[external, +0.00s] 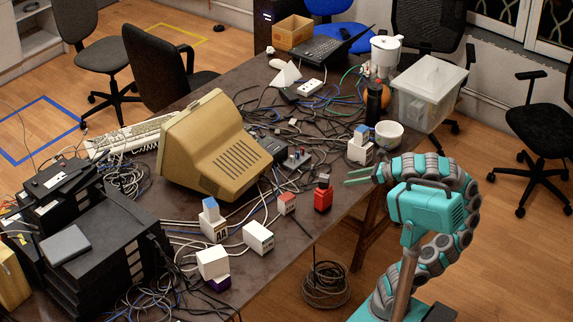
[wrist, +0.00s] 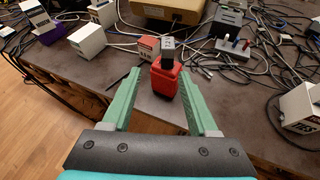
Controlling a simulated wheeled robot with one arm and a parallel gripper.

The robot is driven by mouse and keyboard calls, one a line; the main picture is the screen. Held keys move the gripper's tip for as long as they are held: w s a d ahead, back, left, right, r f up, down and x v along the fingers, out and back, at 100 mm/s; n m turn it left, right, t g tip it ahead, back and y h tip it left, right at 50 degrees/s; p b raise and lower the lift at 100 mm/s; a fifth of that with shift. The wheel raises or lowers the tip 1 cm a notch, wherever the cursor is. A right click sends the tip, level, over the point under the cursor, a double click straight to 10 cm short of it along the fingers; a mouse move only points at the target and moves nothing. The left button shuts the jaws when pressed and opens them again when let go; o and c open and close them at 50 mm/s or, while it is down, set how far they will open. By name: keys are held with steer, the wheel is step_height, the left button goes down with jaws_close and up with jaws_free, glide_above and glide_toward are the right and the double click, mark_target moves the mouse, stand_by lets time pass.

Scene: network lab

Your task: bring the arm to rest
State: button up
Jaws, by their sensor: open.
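My gripper (external: 346,177) is at the right edge of the table, with its green fingers pointing left over the tabletop. In the wrist view the fingers (wrist: 160,74) are spread apart. A red block (external: 323,200) with a smaller piece on top stands upright on the table, just left of the fingertips in the external view. In the wrist view the red block (wrist: 165,82) appears between the finger lines, its grey top piece (wrist: 168,47) above it. In the external view a gap shows between the fingertips and the block, and nothing is held.
The table (external: 345,205) is crowded with cables and several small blocks. A white block (external: 258,238), a beige monitor (external: 215,150) and a white bowl (external: 389,135) stand on it. A clear bin (external: 428,95) is behind my arm. Floor near my base is mostly open, with a cable coil (external: 326,288).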

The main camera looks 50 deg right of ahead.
steer(key=s+a+f+m+g+h+b, duration=0.1)
steer(key=a+f+m+g+b, duration=0.3)
steer(key=f, duration=0.6)
steer(key=s+a+f+m+g+b, duration=0.1)
steer(key=a+f+m, duration=0.45)
steer(key=f, duration=0.35)
steer(key=s+d+f+m+g+h+p, duration=0.1)
steer(key=s+d+f+m+g+p, duration=0.1)
steer(key=f+m, duration=0.3)
steer(key=s+d+f+m+g+h+p, duration=0.1)
steer(key=s+d+f+m+g+p, duration=0.2)
steer(key=m, duration=1.1)
steer(key=s+d+f+m+g+h+p, duration=0.2)
steer(key=f+m+g+p, duration=0.1)
steer(key=f+m, duration=0.4)
steer(key=m, duration=0.3)
steer(key=shift+s+d+g, duration=0.3)
steer(key=shift+s, duration=0.1)
steer(key=shift+f, duration=0.1)
